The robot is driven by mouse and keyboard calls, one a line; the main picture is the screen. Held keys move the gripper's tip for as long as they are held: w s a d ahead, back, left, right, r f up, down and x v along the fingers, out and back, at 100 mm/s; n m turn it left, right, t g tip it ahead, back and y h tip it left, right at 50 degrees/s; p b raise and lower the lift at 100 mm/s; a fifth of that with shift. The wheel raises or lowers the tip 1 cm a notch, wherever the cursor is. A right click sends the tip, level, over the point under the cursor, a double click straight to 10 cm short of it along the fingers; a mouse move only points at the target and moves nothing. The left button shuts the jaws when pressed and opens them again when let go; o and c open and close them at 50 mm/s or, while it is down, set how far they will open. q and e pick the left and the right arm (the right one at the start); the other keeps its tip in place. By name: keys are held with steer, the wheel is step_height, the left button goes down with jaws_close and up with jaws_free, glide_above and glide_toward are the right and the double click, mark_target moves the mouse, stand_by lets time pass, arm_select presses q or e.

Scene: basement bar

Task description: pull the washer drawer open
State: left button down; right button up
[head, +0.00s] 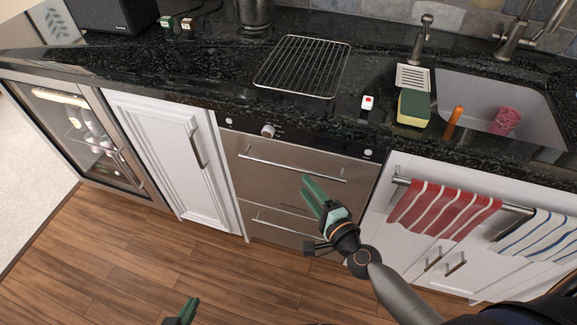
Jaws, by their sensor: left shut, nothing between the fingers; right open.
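The washer is a stainless steel unit under the counter with an upper drawer (270,182) and a lower drawer (268,232). Each has a horizontal bar handle: the upper handle (285,166) and the lower handle (285,223). Both drawers look shut, flush with the cabinets. My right gripper (314,195) is open and empty in front of the washer, its green fingers just below the right end of the upper handle and apart from it in the picture.
A black counter carries a wire rack (303,67), a sponge (413,107) and a sink (490,95). Striped towels (445,210) hang on a bar right of the washer. A white cabinet (165,150) and glass-door fridge (85,140) stand left. The wooden floor (120,260) is clear.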

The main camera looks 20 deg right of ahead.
mark_target(291, 168)
steer(key=x, duration=0.9)
steer(key=shift+a+b, duration=0.1)
steer(key=shift+b, duration=0.25)
jaws_close()
stand_by(0.9)
